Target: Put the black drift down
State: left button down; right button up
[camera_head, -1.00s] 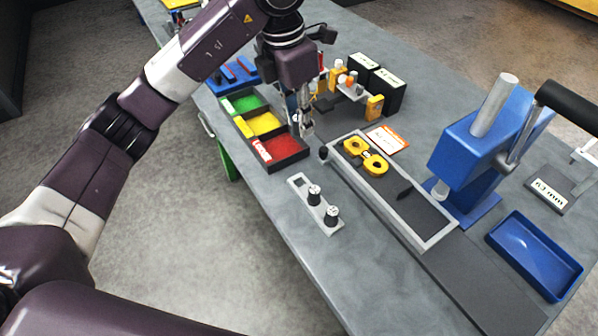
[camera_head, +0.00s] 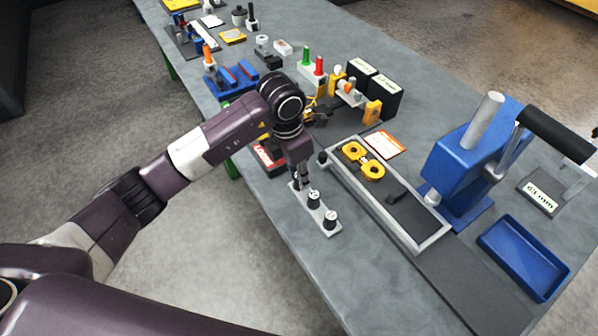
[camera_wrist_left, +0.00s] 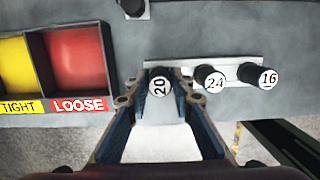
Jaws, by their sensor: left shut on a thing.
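My left gripper (camera_head: 302,182) is shut on a black drift, whose white end marked 20 (camera_wrist_left: 160,86) shows between the fingers in the left wrist view. The gripper points down over the far-left end of the pale drift rack (camera_head: 322,209). Two other black drifts stand upright in this rack, one marked 24 (camera_wrist_left: 215,83) and one marked 16 (camera_wrist_left: 268,78). The held drift is in line with them. The fingers hide its lower part, so I cannot tell whether it is seated or just above the rack. My right gripper is out of view.
Sorting bins with a red LOOSE compartment (camera_wrist_left: 75,60) lie left of the rack. A grey tray (camera_head: 420,243) with yellow castings (camera_head: 362,162) is to the right. A blue press (camera_head: 465,150) and blue tray (camera_head: 523,258) stand farther right. The bench edge is close to the rack.

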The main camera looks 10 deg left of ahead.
aim_at(294, 184)
pick_arm(q)
jog(key=shift+f+b, duration=0.2)
jog(key=shift+b, duration=0.1)
jog(key=c, duration=1.7)
grip_release()
jog(key=shift+r, duration=0.1)
jog(key=shift+r, duration=0.15)
jog(key=shift+s+a+r+b, duration=0.2)
jog(key=shift+r+b, duration=0.35)
jog(key=shift+r, duration=1.45)
jog(key=shift+s+a+r+b, duration=0.25)
jog(key=shift+r+b, duration=0.35)
jog(key=shift+r, duration=1.35)
jog(key=shift+s+a+r+b, duration=0.2)
jog(key=shift+r+b, duration=0.35)
jog(key=shift+r, duration=1.45)
